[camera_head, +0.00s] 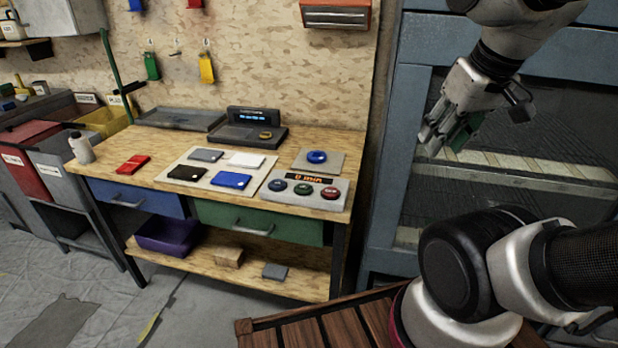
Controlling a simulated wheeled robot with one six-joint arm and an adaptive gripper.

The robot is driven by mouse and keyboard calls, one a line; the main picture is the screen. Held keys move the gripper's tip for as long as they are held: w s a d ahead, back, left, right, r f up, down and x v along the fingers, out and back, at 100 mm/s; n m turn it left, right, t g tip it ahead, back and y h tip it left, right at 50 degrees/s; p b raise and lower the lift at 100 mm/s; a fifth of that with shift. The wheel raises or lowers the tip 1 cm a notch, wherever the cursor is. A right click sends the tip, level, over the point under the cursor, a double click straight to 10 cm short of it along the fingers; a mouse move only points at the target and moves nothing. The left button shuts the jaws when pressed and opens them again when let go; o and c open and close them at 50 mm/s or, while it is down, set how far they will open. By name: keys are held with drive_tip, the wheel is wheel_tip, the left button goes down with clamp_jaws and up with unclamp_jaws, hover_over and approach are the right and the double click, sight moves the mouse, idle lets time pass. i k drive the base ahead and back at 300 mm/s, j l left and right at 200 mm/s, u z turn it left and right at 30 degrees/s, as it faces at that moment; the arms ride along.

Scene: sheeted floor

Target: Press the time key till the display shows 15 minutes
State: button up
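A grey control box (270,197) sits at the right front of the wooden workbench. Its small display (310,178) shows orange characters that look like "0 min". My gripper (440,143) hangs in the air at the upper right, in front of a blue-grey cabinet and well apart from the box. Its finger opening is unclear at this angle.
A plate with a blue button (317,157) lies behind the box. Several coloured cases lie on a pale board (208,182) to the left. A dark device with a lit display (252,116) stands at the back. The wooden slatted surface (335,331) is at the front.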

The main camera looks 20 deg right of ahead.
sight(277, 183)
drive_tip(key=i+j+z, duration=0.25)
drive_tip(key=j, duration=0.15)
drive_tip(key=i+j+z, duration=0.1)
drive_tip(key=j+z, duration=0.15)
drive_tip(key=j, duration=0.2)
drive_tip(key=i+j+z, duration=0.1)
drive_tip(key=j+z, duration=0.15)
drive_tip(key=j, duration=0.2)
drive_tip(key=i+j+z, duration=0.1)
drive_tip(key=j+z, duration=0.15)
drive_tip(key=j, duration=0.25)
